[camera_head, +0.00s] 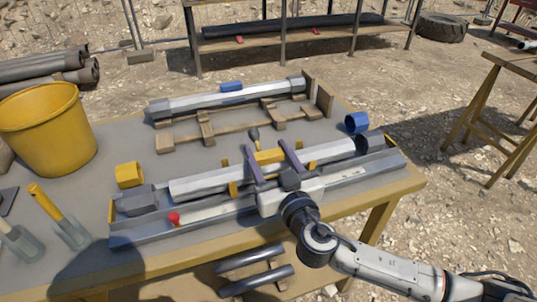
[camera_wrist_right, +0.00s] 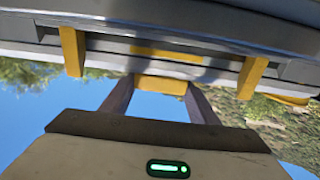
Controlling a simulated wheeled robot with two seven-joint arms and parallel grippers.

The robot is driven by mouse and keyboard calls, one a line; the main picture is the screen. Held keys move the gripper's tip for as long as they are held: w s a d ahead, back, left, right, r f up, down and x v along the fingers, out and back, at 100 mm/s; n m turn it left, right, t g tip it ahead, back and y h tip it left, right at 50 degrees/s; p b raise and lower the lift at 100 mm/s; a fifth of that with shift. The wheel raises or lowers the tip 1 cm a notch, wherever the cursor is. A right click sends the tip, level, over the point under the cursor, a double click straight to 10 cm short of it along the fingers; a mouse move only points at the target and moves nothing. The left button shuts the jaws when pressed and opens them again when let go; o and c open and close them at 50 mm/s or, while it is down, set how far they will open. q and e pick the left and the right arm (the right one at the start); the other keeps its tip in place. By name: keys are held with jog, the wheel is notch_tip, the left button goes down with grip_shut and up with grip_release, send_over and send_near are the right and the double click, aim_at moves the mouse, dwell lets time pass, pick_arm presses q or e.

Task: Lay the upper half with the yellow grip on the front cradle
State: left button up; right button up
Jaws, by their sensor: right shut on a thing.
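The upper half with the yellow grip is a long pale grey bar (camera_head: 205,184) with dark ends, above the grey trough (camera_head: 220,216) at the table's front. My right gripper (camera_head: 270,158) is shut on its yellow grip (camera_wrist_right: 160,84), one dark finger on each side. Whether the half touches the trough is unclear. A wooden cradle (camera_head: 205,128) with crosspieces lies behind it, its nearer part bare. A similar half with a blue grip (camera_head: 231,86) rests along the cradle's far side. My left gripper is not in view.
A yellow ring (camera_head: 129,174) and a blue ring (camera_head: 356,123) stand near the trough's ends. A red-topped thing (camera_head: 174,218) is in the trough. A yellow bucket (camera_head: 47,130) and yellow-handled trowel (camera_head: 46,200) are at left.

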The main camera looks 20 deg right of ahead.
jog(key=shift+r, duration=0.1)
jog(key=shift+f+b, duration=0.2)
jog(key=shift+b, duration=0.1)
jog(key=o, duration=1.4)
